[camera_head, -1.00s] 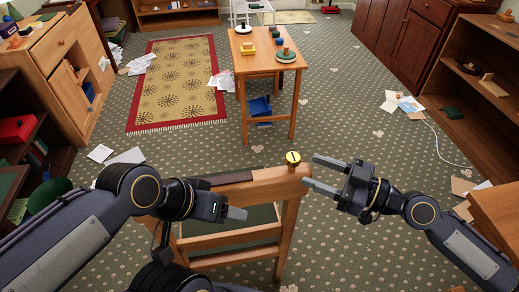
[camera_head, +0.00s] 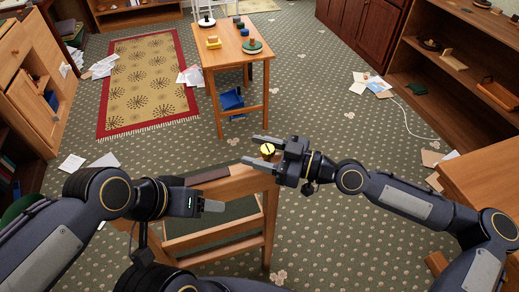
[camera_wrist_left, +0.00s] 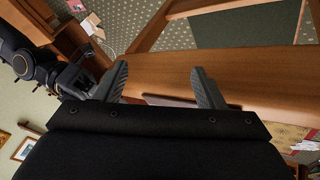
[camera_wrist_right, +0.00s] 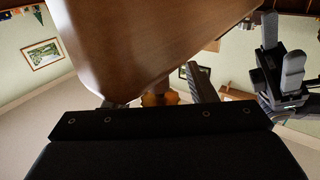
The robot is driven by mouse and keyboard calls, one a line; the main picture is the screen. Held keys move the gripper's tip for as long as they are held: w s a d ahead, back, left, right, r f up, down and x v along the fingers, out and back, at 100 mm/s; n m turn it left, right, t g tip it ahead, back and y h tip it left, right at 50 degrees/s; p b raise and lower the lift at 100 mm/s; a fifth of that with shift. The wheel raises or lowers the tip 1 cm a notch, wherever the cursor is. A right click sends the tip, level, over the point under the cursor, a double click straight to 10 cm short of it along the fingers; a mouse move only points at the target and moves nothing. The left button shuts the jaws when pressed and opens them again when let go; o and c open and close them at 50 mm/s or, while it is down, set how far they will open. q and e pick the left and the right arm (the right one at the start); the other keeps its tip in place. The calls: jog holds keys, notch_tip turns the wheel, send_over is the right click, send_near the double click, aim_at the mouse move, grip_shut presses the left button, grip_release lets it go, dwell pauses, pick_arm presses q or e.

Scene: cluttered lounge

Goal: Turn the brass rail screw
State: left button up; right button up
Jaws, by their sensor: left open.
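The brass rail screw (camera_head: 267,150) is a round golden knob with a dark slot, on the right end of the wooden rail (camera_head: 237,183). My right gripper (camera_head: 254,150) reaches it from the right, with its open fingers on either side of the knob. In the right wrist view the screw's ribbed edge (camera_wrist_right: 158,98) shows between the fingers, partly hidden by the rail end (camera_wrist_right: 150,45). I cannot tell whether either finger touches it. My left gripper (camera_head: 222,206) is open and empty in front of the rail; its spread fingers (camera_wrist_left: 162,75) also show in the left wrist view.
A small wooden table (camera_head: 238,62) with several small objects stands beyond the rail. A blue bin (camera_head: 232,98) is beneath it. A patterned rug (camera_head: 150,80) lies to the left. Shelves (camera_head: 450,95) line the right side. Papers (camera_head: 372,83) lie on the carpet.

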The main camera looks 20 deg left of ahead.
jog(key=c, duration=0.9)
